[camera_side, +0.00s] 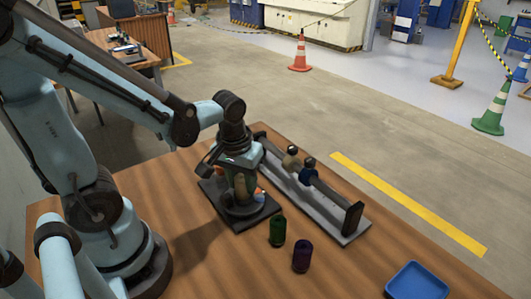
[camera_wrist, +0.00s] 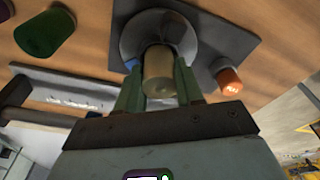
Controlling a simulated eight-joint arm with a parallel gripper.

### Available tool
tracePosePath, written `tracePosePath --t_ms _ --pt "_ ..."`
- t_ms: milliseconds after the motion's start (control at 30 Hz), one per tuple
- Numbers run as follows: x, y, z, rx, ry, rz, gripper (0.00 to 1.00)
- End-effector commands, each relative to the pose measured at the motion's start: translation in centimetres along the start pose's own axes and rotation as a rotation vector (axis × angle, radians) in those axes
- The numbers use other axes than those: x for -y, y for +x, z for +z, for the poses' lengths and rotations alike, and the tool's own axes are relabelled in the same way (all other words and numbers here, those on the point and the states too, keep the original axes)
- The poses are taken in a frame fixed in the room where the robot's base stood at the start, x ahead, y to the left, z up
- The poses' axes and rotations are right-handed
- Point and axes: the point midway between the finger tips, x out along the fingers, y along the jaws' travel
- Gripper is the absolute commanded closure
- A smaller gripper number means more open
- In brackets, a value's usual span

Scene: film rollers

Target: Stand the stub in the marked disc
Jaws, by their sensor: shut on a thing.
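My gripper (camera_side: 243,188) is low over a dark square plate (camera_side: 262,217). In the wrist view its two green fingers (camera_wrist: 158,88) are shut on a tan cylindrical stub (camera_wrist: 158,72), one on each side. The stub also shows as a tan shape between the fingers in the side view (camera_side: 240,184). A round grey disc (camera_wrist: 128,38) lies on the plate behind the stub's far end; its dark lower part shows in the side view. The stub lines up with the disc, but I cannot tell whether it touches it.
An orange cylinder (camera_wrist: 228,80) stands beside the disc. A grey-based rack (camera_side: 330,225) with a tan roller (camera_side: 290,160) and a blue roller (camera_side: 308,173) is behind. Green (camera_side: 277,232) and purple (camera_side: 301,257) cylinders and a blue tray (camera_side: 418,281) are to the right.

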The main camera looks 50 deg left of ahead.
Motion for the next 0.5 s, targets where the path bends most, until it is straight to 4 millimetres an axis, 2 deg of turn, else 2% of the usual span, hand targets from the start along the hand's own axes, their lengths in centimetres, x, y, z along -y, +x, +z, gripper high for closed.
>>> tracePosePath --t_ms 133,167,300,333,500 --pt "0.0 0.0 -0.02 0.0 0.0 0.0 1.0" --pt "0.0 0.0 -0.02 0.0 0.0 0.0 0.59" --pt "0.0 0.0 -0.02 0.0 0.0 0.0 0.38" --pt "0.0 0.0 -0.02 0.0 0.0 0.0 0.34" --pt "0.0 0.0 -0.01 0.0 0.0 0.0 0.34"
